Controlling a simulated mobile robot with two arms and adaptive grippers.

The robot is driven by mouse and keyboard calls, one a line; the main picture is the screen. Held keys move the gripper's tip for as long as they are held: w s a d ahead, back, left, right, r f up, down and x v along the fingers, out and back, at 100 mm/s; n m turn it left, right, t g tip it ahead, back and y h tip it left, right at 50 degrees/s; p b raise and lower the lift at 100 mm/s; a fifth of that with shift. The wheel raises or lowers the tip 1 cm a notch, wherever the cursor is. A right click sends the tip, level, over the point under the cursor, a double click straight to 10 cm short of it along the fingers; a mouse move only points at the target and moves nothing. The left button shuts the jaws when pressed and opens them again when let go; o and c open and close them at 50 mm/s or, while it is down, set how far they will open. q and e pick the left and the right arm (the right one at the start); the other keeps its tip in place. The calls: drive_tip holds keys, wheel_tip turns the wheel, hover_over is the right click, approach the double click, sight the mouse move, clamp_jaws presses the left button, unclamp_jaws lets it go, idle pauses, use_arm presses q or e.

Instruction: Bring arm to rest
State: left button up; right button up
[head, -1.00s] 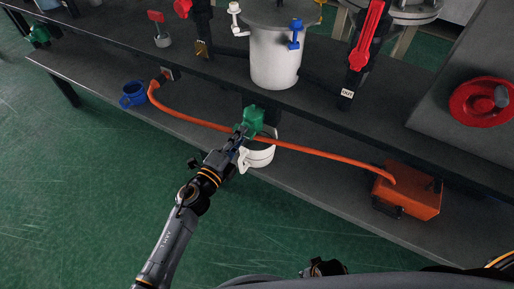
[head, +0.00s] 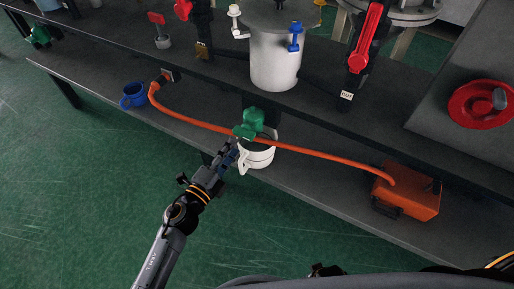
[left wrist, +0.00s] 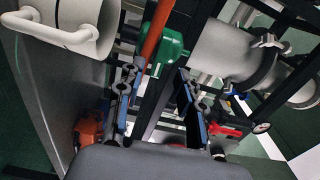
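My left gripper (head: 228,154) is at the front edge of the lower shelf, just left of a white mug-like container (head: 257,159) and below a green valve-like part (head: 254,120). In the left wrist view its two blue-padded fingers (left wrist: 158,108) stand apart with nothing held between them. The green part (left wrist: 168,52) shows beyond the fingertips, and the white container (left wrist: 85,25) with its handle is at upper left. My right gripper cannot be made out; only a small dark piece shows at the bottom edge of the head view.
A large white vessel (head: 275,62) is on the upper bench. The green floor at left is clear.

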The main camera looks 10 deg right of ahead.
use_arm(q)
drive_tip(key=shift+v, duration=0.95)
use_arm(e)
drive_tip(key=shift+s+f, duration=0.1)
drive_tip(key=shift+f, duration=0.05)
drive_tip(key=shift+a, duration=0.1)
